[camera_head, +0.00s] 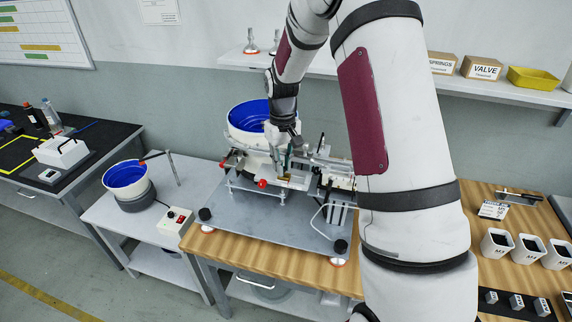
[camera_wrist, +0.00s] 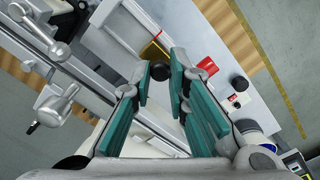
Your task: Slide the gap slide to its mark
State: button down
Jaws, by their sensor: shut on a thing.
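My gripper (camera_head: 283,162) is at the gantry machine in the middle of the bench. The slide's mark cannot be made out. The fingers and arm hide part of the slide.
A blue-lined bowl feeder (camera_head: 248,117) stands close behind the gripper. A red ball knob (camera_head: 263,183) is at the machine's front. Metal clamp levers (camera_wrist: 58,50) and rails lie at the wrist view's left. The grey baseplate (camera_head: 265,228) is clear in front.

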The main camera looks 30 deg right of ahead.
jog(key=c, duration=1.5)
grip_release()
jog(key=shift+c, duration=0.2)
notch_tip(320, 180, up, 12)
jog(key=s+a+r+t, duration=0.2)
jog(key=s+a+r, duration=0.4)
jog(key=s, duration=0.4)
jog(key=s+a+r+t, duration=0.2)
jog(key=s+a+r, duration=0.2)
jog(key=s+r, duration=0.5)
jog(key=s+a+f+t, duration=0.1)
jog(key=s+a+f, duration=0.1)
jog(key=s, duration=0.7)
jog(key=shift+s+a+f+t, duration=0.2)
jog(key=shift+f+t, duration=0.1)
jog(key=shift+f, duration=0.1)
